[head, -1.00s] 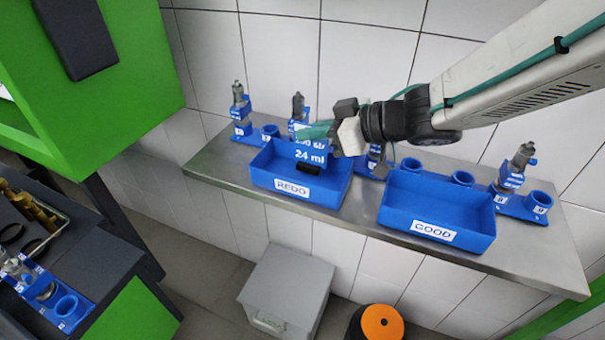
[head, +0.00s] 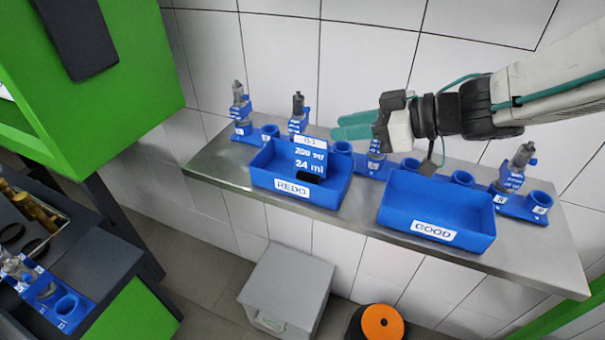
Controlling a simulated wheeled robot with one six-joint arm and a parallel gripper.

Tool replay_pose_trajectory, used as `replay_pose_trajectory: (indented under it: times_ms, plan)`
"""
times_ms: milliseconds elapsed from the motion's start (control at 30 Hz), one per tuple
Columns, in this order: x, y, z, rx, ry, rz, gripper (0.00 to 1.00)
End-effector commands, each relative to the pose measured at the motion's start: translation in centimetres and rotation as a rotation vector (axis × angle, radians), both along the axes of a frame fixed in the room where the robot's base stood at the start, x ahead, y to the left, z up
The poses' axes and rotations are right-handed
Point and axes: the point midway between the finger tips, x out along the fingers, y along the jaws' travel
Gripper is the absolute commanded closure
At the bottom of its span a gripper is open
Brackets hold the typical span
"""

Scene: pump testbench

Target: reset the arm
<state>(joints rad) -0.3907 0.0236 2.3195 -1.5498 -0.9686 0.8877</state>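A piece with a blue label reading 24 ml (head: 310,158) and a black end (head: 308,177) is in the REDO bin, apart from the fingers. Its lower part is hidden by the bin wall.
The blue GOOD bin (head: 433,234) stands right on the metal shelf (head: 365,212). Several pumps in blue holders (head: 242,128) line the back by the tiled wall. A green cabinet (head: 130,60) is left. A grey box (head: 285,290) and an orange-topped bin (head: 381,322) stand below.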

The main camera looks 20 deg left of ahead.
Motion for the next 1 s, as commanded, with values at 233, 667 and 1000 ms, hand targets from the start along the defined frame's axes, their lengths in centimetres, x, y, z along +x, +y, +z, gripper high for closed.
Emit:
replay_pose_trajectory:
  times_ms: [233,667,1000]
  plan:
    - [0.0,-0.2,0.1,0.0,0.0,0.001,0.72]
    - [6.1,-6.0,3.2,-0.061,-0.167,-0.386,0.72]
    - [6.2,-28.4,5.5,-0.421,-0.094,-1.251,0.72]
